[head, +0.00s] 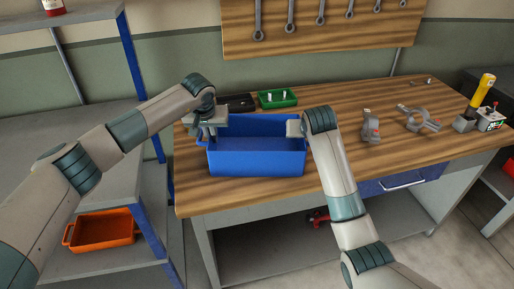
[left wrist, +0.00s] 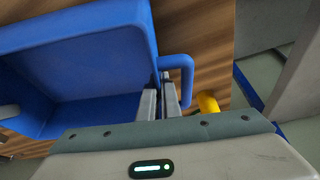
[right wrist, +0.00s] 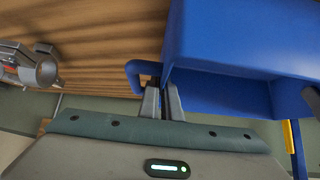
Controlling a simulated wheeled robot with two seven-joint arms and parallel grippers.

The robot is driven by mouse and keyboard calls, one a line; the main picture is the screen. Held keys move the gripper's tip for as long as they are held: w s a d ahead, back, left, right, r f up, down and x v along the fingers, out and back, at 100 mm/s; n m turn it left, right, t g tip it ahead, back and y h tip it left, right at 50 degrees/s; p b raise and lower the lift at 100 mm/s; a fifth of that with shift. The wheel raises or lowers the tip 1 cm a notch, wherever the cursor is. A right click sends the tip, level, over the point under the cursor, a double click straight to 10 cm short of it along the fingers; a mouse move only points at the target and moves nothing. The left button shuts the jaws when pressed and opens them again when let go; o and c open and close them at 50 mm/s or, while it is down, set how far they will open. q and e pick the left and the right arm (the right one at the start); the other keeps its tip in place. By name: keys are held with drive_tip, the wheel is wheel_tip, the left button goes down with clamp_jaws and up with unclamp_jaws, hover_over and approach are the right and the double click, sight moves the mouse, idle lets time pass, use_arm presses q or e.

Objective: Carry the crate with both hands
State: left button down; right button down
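The blue crate (head: 257,163) is an open box on the wooden workbench (head: 350,145), near its front left edge. It looks level and seems to rest on the bench top. My left gripper (head: 208,135) is at its left end; in the left wrist view the narrow fingers (left wrist: 160,100) close around the end wall beside the loop handle (left wrist: 188,75). My right gripper (head: 293,129) is at its right end; in the right wrist view its fingers (right wrist: 162,100) sit the same way beside the other handle (right wrist: 133,75). The exact finger contact is partly hidden.
A green tray (head: 277,98) and a dark tray (head: 237,103) lie behind the crate. Metal clamps (head: 370,126) and a yellow-handled tool (head: 482,90) stand at the right. A shelf with blue posts (head: 135,60) and an orange bin (head: 103,230) is at the left.

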use_arm(q)
drive_tip(key=shift+w+r, duration=0.1)
drive_tip(key=shift+r, duration=0.1)
use_arm(e)
drive_tip(key=shift+w+r, duration=0.1)
drive_tip(key=shift+r, duration=0.1)
